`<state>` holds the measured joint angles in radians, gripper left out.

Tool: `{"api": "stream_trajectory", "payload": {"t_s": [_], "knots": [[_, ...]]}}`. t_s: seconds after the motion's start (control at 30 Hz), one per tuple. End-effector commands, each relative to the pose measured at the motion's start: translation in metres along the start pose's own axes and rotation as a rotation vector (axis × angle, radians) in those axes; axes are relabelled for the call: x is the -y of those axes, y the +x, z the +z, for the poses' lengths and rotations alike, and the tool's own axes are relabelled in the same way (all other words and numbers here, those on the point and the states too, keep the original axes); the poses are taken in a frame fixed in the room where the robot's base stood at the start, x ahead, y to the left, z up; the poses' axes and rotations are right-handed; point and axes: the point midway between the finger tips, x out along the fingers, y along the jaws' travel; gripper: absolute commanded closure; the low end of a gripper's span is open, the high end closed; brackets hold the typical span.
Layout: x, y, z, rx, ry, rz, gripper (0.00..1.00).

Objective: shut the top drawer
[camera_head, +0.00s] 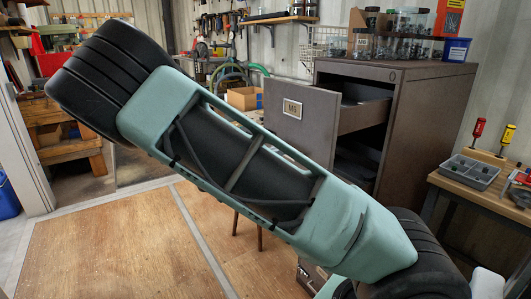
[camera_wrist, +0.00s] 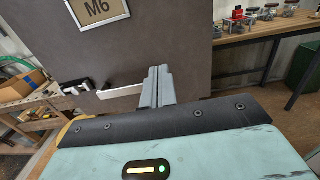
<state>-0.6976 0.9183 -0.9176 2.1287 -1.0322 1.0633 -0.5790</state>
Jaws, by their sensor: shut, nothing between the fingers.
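The top drawer (camera_head: 275,115) of the brown metal cabinet (camera_head: 425,135) stands pulled out in the head view. Its flat front has a framed label, and its inside is partly visible. In the wrist view the drawer front (camera_wrist: 185,35) fills the upper middle, with an "M6" label (camera_wrist: 97,13) at the top. A pale bar (camera_wrist: 120,91), apparently its handle, runs left of my fingers. My gripper (camera_wrist: 158,72) is shut and empty, pointing at the lower drawer front. I cannot tell whether it touches. My arm hides the gripper in the head view.
Clear bins of small parts (camera_head: 385,45) and a blue bin (camera_head: 456,49) stand on the cabinet. A wooden bench (camera_head: 480,190) with a grey tray (camera_head: 469,172) is close on the right. Wooden floor (camera_head: 110,250) is open at the lower left.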

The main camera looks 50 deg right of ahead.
Motion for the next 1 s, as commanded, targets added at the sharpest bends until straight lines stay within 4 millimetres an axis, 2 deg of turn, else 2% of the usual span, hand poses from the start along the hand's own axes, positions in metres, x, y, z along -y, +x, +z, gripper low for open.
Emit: {"api": "stream_trajectory", "payload": {"t_s": [0.03, 0.2, 0.4, 1.0], "knots": [[0.001, 0.012, 0.002, 0.002, -0.002, -0.005, 1.00], [0.001, 0.043, 0.002, 0.001, -0.001, -0.003, 1.00], [0.001, 0.064, 0.001, 0.000, 0.000, -0.002, 1.00], [-0.004, 0.073, 0.000, -0.002, 0.001, -0.001, 1.00]]}}
